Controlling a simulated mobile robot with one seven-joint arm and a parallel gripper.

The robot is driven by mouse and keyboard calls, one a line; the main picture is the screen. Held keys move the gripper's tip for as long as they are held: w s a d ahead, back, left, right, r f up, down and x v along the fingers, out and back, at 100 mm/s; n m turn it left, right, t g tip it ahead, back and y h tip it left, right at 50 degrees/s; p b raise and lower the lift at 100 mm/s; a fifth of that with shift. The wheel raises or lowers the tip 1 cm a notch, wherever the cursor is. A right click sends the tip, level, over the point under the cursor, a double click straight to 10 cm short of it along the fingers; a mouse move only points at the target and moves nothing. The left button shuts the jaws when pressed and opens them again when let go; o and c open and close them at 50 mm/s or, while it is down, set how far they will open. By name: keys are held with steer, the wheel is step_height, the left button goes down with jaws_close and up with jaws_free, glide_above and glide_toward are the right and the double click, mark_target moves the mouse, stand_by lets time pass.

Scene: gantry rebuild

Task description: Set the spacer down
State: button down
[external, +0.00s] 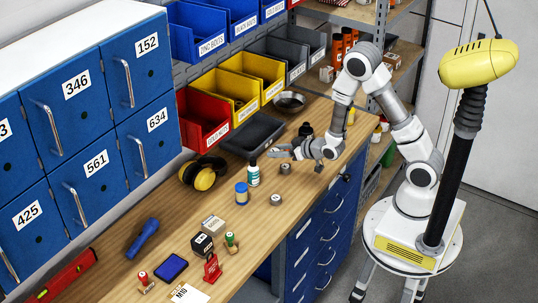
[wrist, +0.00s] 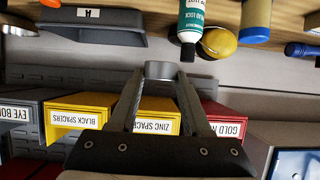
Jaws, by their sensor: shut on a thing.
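In the wrist view a short grey metal spacer (wrist: 160,70) sits between the two fingertips of my gripper (wrist: 160,78), which is shut on it. In the external view my gripper (external: 281,153) reaches left over the wooden bench (external: 325,185), with its fingers low near the bench's middle. The held spacer is too small there to make out clearly. I cannot tell whether it touches the bench. Two small grey round pieces, one (external: 275,198) nearer the front edge and one (external: 285,169) just below my gripper, show on the bench.
A green-and-white bottle (external: 253,173) and a blue-capped jar (external: 242,193) stand left of my gripper. A dark tray (external: 252,134) and a metal bowl (external: 289,101) lie behind. Yellow earmuffs (external: 204,176) lie farther left. Labelled bins (external: 203,118) line the back.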

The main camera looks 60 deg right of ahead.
steer(key=shift+a, duration=0.1)
steer(key=shift+w+a+f+b, duration=0.1)
steer(key=shift+a+b, duration=0.15)
steer(key=shift+b, duration=0.05)
steer(key=a+n+y+b, duration=0.3)
steer(key=a+b, duration=0.2)
steer(key=n+g+y+b, duration=0.2)
steer(key=n+y+b, duration=0.2)
steer(key=b, duration=0.2)
glide_above(243, 225)
step_height(243, 225, down, 8)
steer(key=shift+f, duration=2.05)
steer(key=shift+f+b, duration=0.1)
steer(key=shift+b, duration=0.25)
